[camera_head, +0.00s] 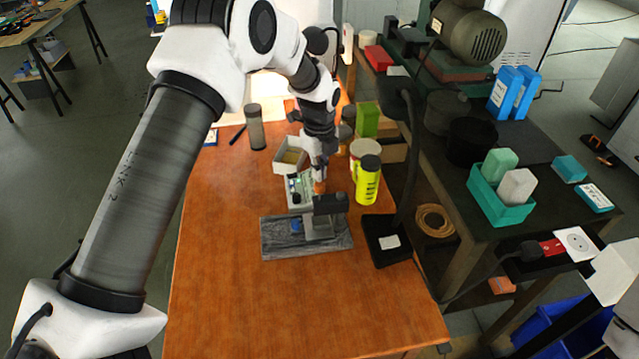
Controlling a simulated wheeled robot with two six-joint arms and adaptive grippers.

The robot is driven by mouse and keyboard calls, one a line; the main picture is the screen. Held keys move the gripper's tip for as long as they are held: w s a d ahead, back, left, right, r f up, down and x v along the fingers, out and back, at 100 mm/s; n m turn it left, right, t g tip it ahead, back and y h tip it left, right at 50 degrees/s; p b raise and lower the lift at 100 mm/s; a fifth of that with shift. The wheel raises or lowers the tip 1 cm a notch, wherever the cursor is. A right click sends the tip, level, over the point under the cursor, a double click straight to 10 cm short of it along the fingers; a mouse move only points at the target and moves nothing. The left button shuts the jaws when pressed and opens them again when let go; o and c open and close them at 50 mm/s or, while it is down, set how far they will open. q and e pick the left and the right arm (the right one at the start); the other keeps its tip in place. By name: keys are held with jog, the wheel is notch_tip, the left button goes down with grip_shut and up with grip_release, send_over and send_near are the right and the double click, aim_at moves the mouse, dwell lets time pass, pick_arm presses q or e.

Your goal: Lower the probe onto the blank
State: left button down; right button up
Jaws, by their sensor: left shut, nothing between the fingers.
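A dark grey stone-like plate (275,246) lies on the wooden table and carries a small stand (328,206) with a dark upper block and a lighter grey lower part. A small blue piece (296,226) sits on the plate left of the stand; I cannot tell whether it is the blank. The probe itself is too small to make out. My left gripper (319,174) reaches down just behind the stand, shut and empty. A small orange part (319,187) shows right at its fingertips; I cannot tell whether they touch. My right gripper is not in view.
A green-fronted instrument box (299,190) stands behind the plate. A yellow bottle (367,184) and a dark lamp base (385,240) stand to the right. A grey cylinder (255,128) is farther back. The table front (290,310) is clear.

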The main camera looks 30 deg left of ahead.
pick_arm(q)
jog(key=shift+w+f, duration=0.15)
jog(key=shift+f, duration=0.1)
jog(key=shift+f, duration=0.3)
jog(key=shift+f+b, duration=0.55)
jog(key=shift+f, duration=0.35)
notch_tip(320, 180, up, 7)
jog(key=p, duration=0.5)
jog(key=shift+r+p, duration=0.1)
jog(key=shift+p, duration=0.25)
